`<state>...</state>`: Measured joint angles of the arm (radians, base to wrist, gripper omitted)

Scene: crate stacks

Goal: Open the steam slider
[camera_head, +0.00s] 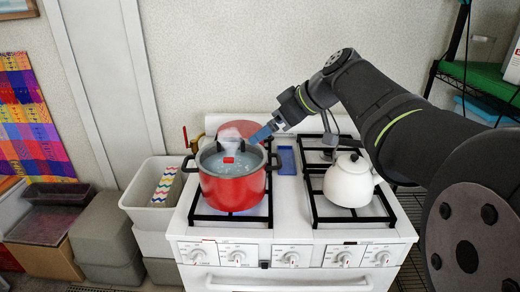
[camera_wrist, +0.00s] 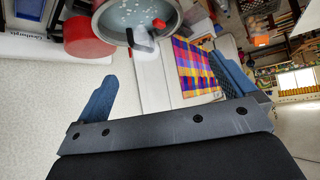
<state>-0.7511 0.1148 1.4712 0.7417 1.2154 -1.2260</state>
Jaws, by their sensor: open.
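A red pot (camera_head: 235,190) stands on the left side of the stove, with two black side handles and a grey-rimmed glass lid (camera_head: 210,160). A small red piece (camera_head: 228,160), likely the steam slider, shows on the lid; its setting cannot be told. In the wrist view a red piece (camera_wrist: 158,23) also shows over the lid (camera_wrist: 108,14). Pale steam shows above the lid. My gripper (camera_head: 258,134) has blue fingers and is near the pot's back right, above the rim and apart from the slider. In the wrist view my gripper (camera_wrist: 166,84) is open with nothing between its fingers.
A white kettle (camera_head: 349,182) stands on the right burners of the white stove (camera_head: 290,225). A red round thing (camera_head: 258,129) is behind the pot, close to my gripper. A blue flat piece (camera_head: 286,160) lies between the burners. Bins (camera_head: 150,212) stand left of the stove.

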